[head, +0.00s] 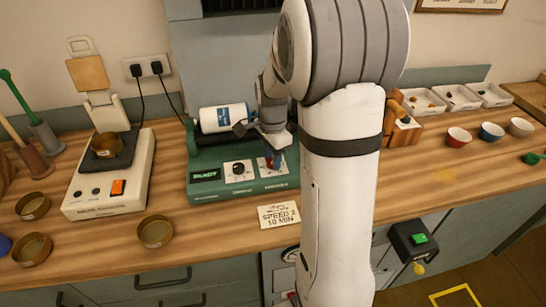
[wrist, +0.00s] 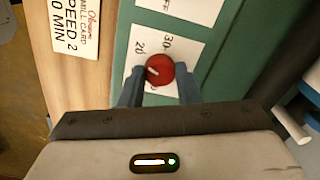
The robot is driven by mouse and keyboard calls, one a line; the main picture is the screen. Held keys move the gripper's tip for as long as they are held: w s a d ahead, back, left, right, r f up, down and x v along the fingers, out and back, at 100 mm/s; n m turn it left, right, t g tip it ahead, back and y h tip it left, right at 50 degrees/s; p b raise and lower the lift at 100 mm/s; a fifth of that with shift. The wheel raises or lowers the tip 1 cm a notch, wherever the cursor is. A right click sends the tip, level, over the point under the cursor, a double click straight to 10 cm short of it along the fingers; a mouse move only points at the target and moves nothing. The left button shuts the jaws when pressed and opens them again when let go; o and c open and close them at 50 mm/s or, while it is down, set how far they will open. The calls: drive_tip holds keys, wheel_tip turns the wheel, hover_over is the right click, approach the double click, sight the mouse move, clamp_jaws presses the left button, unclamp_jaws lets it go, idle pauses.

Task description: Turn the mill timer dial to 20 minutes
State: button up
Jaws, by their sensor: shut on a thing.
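The green mill (head: 214,187) stands on the wooden bench in the head view, with a white jar (head: 223,117) lying on top. The red timer dial (wrist: 159,70) sits on a white plate (wrist: 183,52) on the mill's panel; "20" and "30" show at its edge in the wrist view. The dial's short white mark points left and slightly down in that picture; its exact setting I cannot tell. My gripper (wrist: 160,88) is shut on the dial, a blue-grey finger on each side. In the head view my gripper (head: 272,158) partly hides the dial.
A card (head: 278,214) reading "SPEED 2 10 MIN" lies before the mill. A second dial (head: 238,169) and a dark display (head: 204,175) are left of the timer. A scale (head: 113,196) and brass dishes (head: 156,231) stand left. Coloured bowls (head: 491,131) stand right.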

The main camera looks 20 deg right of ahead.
drive_tip(key=shift+m, duration=0.6)
drive_tip(key=o, duration=1)
drive_tip(key=shift+c, duration=0.2)
wheel_tip(320, 180, up, 8)
drive_tip(key=shift+f, duration=0.1)
